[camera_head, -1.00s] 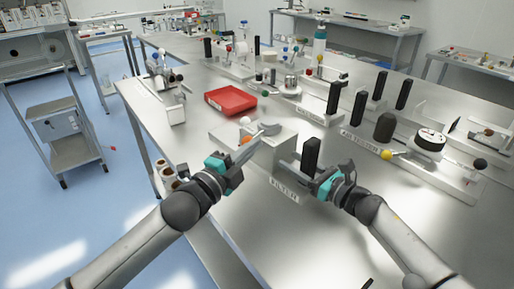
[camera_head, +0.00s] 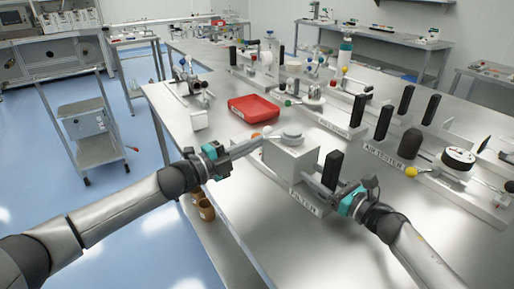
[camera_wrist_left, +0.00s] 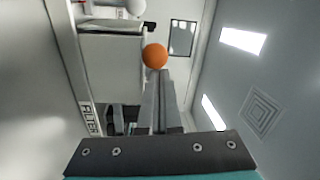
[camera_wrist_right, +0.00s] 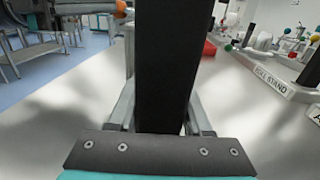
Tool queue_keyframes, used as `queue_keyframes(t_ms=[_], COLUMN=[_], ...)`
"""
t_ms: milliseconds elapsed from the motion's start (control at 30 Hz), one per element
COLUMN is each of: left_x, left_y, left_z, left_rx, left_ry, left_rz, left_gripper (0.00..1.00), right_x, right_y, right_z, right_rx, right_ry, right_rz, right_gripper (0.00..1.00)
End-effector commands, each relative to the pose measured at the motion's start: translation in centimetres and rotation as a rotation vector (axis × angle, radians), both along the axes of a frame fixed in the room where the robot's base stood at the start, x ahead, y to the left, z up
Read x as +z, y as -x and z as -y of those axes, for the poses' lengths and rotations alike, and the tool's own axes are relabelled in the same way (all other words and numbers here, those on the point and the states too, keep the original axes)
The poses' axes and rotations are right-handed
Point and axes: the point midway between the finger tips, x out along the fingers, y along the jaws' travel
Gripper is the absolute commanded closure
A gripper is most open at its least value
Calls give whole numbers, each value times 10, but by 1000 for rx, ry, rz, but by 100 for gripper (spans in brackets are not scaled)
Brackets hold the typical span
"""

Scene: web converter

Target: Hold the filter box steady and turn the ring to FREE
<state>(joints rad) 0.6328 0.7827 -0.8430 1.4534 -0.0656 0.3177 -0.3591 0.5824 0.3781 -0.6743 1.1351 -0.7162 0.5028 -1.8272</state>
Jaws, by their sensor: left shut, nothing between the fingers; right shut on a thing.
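The filter box (camera_head: 294,163) is a pale block with a round grey ring (camera_head: 291,138) on top, behind a FILTER label (camera_head: 306,203). My right gripper (camera_head: 334,190) is shut on the upright black handle (camera_head: 333,165) at the box's right. That handle fills the middle of the right wrist view (camera_wrist_right: 166,65). Any ring markings are too small to read.
A red tray (camera_head: 253,108) lies behind the box. Other fixtures with black posts (camera_head: 384,122) and a black-and-white dial (camera_head: 458,158) stand to the right. The steel table's left edge runs close below my left arm. The front right of the table is bare.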

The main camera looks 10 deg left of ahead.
Motion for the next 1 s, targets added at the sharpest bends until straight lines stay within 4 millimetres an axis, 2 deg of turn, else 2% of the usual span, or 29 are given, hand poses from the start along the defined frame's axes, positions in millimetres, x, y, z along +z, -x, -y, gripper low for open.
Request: queue_keyframes(t_ms=[33, 733, 1000], left_x=[-1, 1, 2], left_y=[-5, -11, -2], left_z=[-7, -14, -6], left_rx=[16, 22, 15], left_ry=[-5, -5, -5], left_rz=[-3, -1, 1], left_gripper=[100, 100, 100], right_x=[-15, -14, -15], right_y=[4, 4, 4], right_z=[2, 3, 3], right_rx=[-2, 2, 2], right_ry=[19, 19, 19], right_rz=[-19, -18, -19], right_gripper=[100, 100, 100])
